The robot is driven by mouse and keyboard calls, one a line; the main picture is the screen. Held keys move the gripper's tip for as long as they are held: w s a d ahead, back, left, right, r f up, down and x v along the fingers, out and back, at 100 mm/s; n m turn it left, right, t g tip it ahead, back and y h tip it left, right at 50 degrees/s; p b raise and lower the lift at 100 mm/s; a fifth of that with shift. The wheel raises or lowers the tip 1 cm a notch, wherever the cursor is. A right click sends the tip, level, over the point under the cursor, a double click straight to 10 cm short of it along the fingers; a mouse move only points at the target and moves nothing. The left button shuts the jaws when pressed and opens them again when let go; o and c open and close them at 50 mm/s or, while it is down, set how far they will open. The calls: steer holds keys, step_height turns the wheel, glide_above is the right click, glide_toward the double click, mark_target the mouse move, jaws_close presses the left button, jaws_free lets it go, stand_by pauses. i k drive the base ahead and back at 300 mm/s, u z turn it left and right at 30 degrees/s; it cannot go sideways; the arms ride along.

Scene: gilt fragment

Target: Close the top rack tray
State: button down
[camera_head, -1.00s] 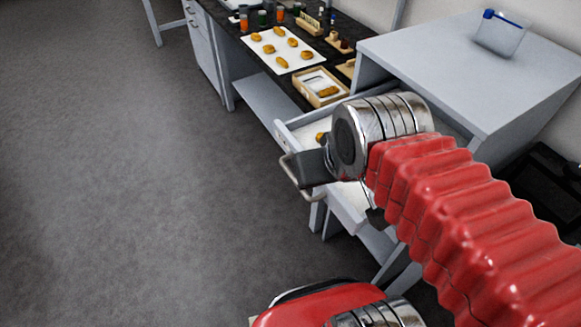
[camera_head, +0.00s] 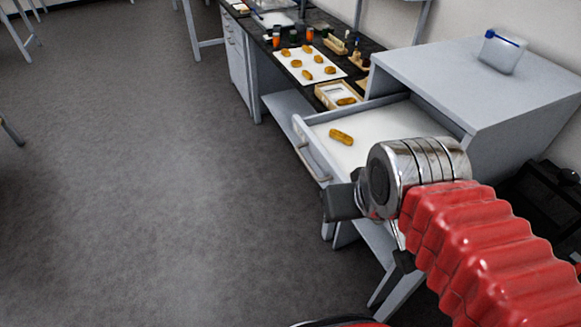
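The top rack tray (camera_head: 388,122) is pulled out from the grey cabinet (camera_head: 500,75). It is a grey drawer with a white inside. A gilt brown fragment (camera_head: 341,137) lies in it near the front. A metal handle (camera_head: 311,163) is on its front panel. My gripper (camera_head: 340,203) is at the near end of the front panel, just below and right of the handle in the picture. Whether it touches the tray cannot be told. Its dark finger shows from the side, and my wrist hides the rest and the tray's near corner.
A dark bench behind the tray holds a white sheet (camera_head: 308,68) with several brown fragments, a wooden box (camera_head: 338,95) and small bottles. A clear container with a blue top (camera_head: 500,52) stands on the cabinet. The floor (camera_head: 170,190) to the left is clear.

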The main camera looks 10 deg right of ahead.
mark_target(405, 114)
steer(key=u, duration=1.25)
steer(key=i, duration=0.45)
steer(key=u, duration=1.25)
